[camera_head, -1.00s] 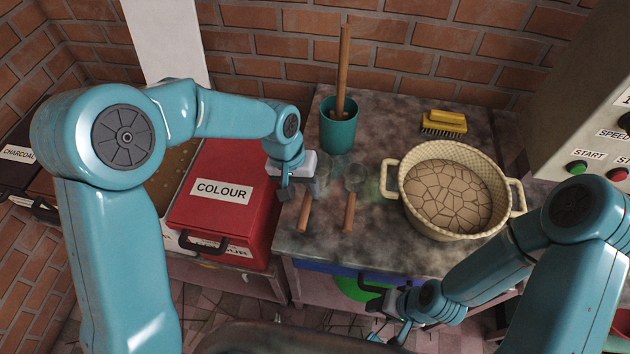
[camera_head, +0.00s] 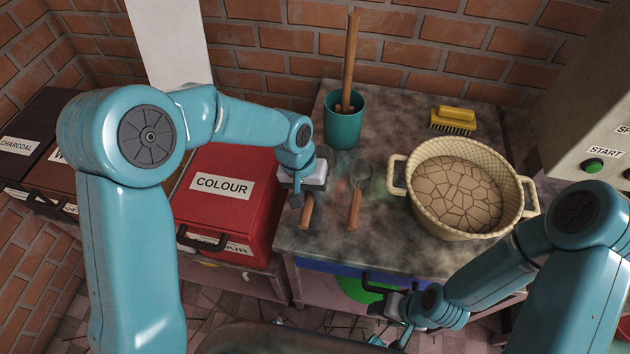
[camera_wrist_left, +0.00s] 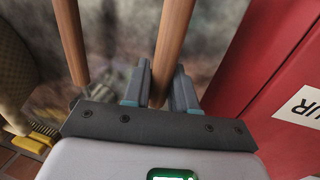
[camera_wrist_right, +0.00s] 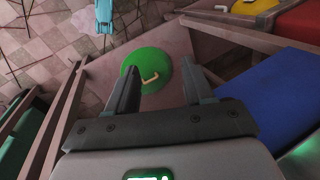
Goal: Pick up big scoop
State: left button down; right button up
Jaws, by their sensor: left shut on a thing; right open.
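Two scoops with wooden handles lie side by side on the dark worktop (camera_head: 384,243). My left gripper (camera_head: 300,197) is shut on the handle of the left scoop (camera_head: 307,213); that handle passes between the fingers in the left wrist view (camera_wrist_left: 172,45). The gripper hides this scoop's head, so I cannot compare the two sizes. The right scoop (camera_head: 354,209) lies free, its round head towards the wall. Its handle also shows in the left wrist view (camera_wrist_left: 71,40). My right gripper (camera_wrist_right: 160,88) is open and empty, low in front of the worktop.
A red COLOUR bin (camera_head: 236,160) stands close left of the held scoop. A teal pot (camera_head: 344,130) with a wooden stick stands behind. A cream two-handled basket (camera_head: 425,210) and a yellow brush (camera_head: 455,116) are at the right. A control box (camera_head: 575,110) stands far right.

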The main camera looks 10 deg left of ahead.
pick_arm(q)
notch_tip(320, 180, up, 20)
jog(key=shift+p, duration=0.3)
